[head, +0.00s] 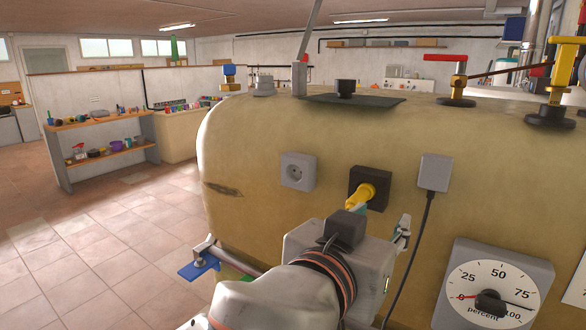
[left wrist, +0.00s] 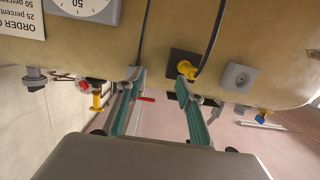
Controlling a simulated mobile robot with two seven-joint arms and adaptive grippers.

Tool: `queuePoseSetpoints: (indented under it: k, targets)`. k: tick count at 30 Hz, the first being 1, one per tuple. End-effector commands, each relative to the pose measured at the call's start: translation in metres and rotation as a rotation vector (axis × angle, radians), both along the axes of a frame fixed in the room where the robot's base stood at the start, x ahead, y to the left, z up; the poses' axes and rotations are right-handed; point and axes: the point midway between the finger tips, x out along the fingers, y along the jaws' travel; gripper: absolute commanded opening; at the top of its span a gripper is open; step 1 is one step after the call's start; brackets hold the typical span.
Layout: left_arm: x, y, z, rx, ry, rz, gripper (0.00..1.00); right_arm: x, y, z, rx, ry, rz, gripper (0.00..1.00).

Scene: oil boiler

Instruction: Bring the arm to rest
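My left gripper (head: 380,214) is in front of the beige boiler tank (head: 300,135) in the head view. In the left wrist view, which is upside down, its two teal fingers (left wrist: 161,73) stand apart with nothing between them. My left wrist hides part of the tank's front. My right gripper does not show.
A grey socket (head: 298,172) and a grey box (head: 435,172) with a hanging black cable (head: 409,258) are nearby. A percent gauge (head: 493,290) is low at right. A blue-handled valve (head: 199,268) sticks out at lower left. Open tiled floor (head: 100,240) lies left.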

Motion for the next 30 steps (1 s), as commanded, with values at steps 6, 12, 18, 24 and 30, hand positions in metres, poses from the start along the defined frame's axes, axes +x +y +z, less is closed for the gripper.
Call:
queuePoseSetpoints:
  k: [6,12,18,24,30]
  targets:
    - [0.024,0.032,-0.03,0.005,0.051,0.054,0.37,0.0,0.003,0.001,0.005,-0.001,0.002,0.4]
    - [0.05,0.082,-0.082,0.043,0.116,0.139,0.37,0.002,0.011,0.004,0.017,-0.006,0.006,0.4]
    - [0.065,0.161,-0.167,0.152,0.203,0.261,0.37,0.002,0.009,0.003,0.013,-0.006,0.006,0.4]
    - [0.05,0.249,-0.26,0.332,0.298,0.374,0.37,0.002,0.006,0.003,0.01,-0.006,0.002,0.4]
    - [0.002,0.343,-0.346,0.58,0.405,0.452,0.37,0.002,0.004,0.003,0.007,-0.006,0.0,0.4]
